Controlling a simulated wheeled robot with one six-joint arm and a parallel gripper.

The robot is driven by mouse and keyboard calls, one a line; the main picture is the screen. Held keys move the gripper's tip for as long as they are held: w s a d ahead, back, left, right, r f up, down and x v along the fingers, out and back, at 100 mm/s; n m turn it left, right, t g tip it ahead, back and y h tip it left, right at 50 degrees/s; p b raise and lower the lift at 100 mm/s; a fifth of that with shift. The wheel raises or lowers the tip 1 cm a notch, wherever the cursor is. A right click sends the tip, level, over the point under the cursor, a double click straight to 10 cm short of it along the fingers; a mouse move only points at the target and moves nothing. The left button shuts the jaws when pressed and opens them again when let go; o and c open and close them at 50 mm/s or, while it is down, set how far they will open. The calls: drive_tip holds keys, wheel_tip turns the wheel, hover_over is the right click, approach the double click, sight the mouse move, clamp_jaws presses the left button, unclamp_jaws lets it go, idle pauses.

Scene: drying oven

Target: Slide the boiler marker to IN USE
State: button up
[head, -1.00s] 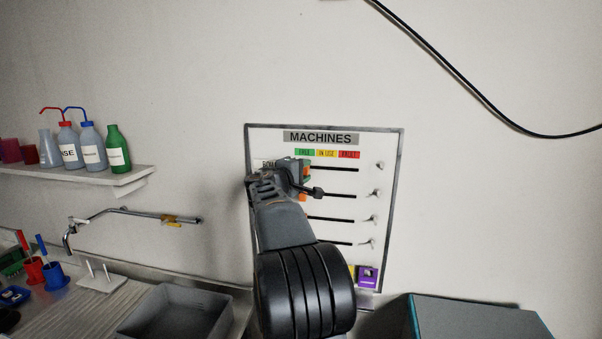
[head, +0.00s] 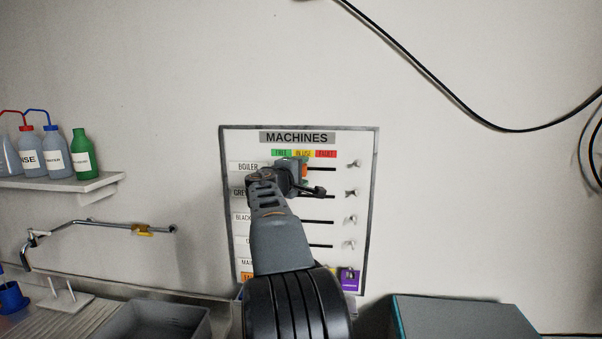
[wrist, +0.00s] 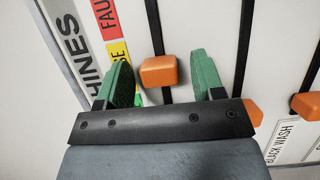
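The boiler marker is an orange block (wrist: 158,71) on the first black track of the MACHINES board (head: 365,215). In the wrist view it sits between the two green fingers of my gripper (wrist: 161,63), with a small gap visible on each side. The gripper is open. A short piece of track shows below the marker, and it sits higher in that view than the neighbouring orange markers. In the head view my gripper (head: 301,172) is at the BOILER row, around the yellow IN USE label (head: 303,153), and largely hides the marker.
Other orange markers (wrist: 253,112) sit on lower tracks, close to my gripper's right finger. Small fittings (head: 352,164) line the board's right side. A shelf with bottles (head: 84,158) is at left. A grey bin (head: 160,322) and a grey box (head: 465,315) stand below.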

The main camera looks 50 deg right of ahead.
drive_tip(key=s+a+b, duration=0.2)
drive_tip(key=a+b, duration=0.2)
drive_tip(key=a, duration=0.9)
drive_tip(key=shift+a+b, duration=0.35)
